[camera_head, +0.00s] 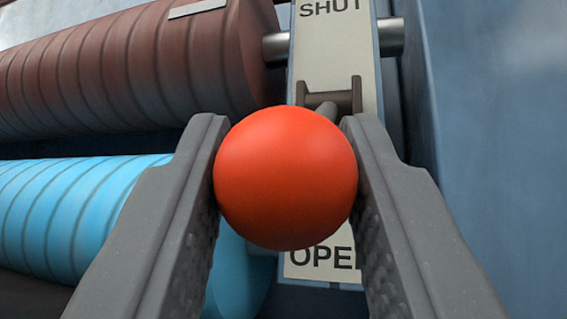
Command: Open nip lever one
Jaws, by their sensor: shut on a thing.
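The nip lever ends in a round orange-red knob (286,178), large in the middle of the head camera view. My gripper (285,185) is shut on the knob, with one grey finger against each side. Part of the lever's thin grey rod (326,110) shows behind the knob and leads up to a dark bracket (343,98). The bracket sits on a pale label plate (333,50) that reads SHUT at the top and OPEN at the bottom. The last letter of OPEN is partly hidden by my right finger. No lever number shows.
A brown ribbed roller (130,75) lies at the upper left, above a bright blue ribbed roller (65,210). A metal shaft (390,37) shows beside the plate. A blue-grey panel (500,140) fills the right side.

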